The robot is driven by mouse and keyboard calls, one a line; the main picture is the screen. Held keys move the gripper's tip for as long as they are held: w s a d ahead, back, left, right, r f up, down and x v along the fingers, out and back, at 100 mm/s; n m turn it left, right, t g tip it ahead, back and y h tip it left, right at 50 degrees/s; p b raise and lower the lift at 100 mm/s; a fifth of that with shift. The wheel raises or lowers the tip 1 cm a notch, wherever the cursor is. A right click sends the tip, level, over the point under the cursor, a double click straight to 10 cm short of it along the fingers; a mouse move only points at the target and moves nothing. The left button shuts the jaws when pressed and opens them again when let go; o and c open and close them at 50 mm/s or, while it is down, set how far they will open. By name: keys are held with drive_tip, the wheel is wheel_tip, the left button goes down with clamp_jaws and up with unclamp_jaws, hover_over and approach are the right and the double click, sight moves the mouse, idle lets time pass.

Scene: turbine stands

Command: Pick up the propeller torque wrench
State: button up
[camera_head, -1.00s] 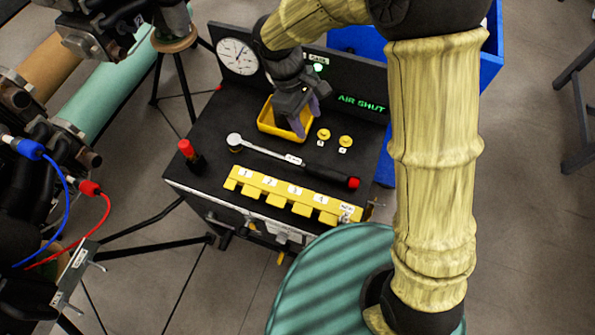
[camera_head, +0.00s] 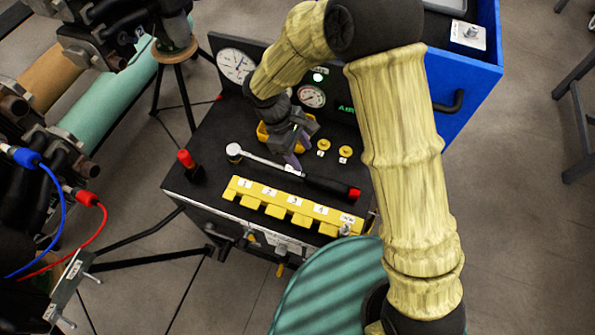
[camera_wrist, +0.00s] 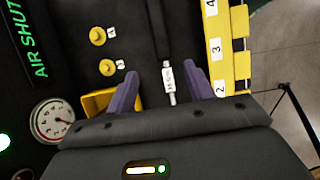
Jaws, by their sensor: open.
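The torque wrench (camera_head: 262,161) lies on the black bench top. It has a round silver head, a silver shaft with a white label, and a black handle with a red end. My gripper (camera_head: 294,165) is open above the middle of the wrench, by the label. In the wrist view, the wrench shaft (camera_wrist: 168,82) with its label lies between the two purple fingertips of my gripper (camera_wrist: 164,84). The fingers appear apart from the shaft. The wrench head is hidden behind the gripper body in the wrist view.
A yellow numbered rack (camera_head: 290,203) runs along the bench front, close beside the wrench. A yellow tray (camera_head: 263,134) and two yellow knobs (camera_head: 345,152) are behind it. A gauge panel (camera_head: 330,82) stands at the back. A red-topped post (camera_head: 186,160) is at left.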

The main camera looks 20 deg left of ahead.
sight(313, 176)
drive_tip(key=x, duration=0.5)
drive_tip(key=shift+f, duration=0.1)
drive_tip(key=shift+p+x, duration=0.65)
drive_tip(key=shift+x, duration=1.95)
drive_tip(key=shift+s, duration=0.25)
clamp_jaws()
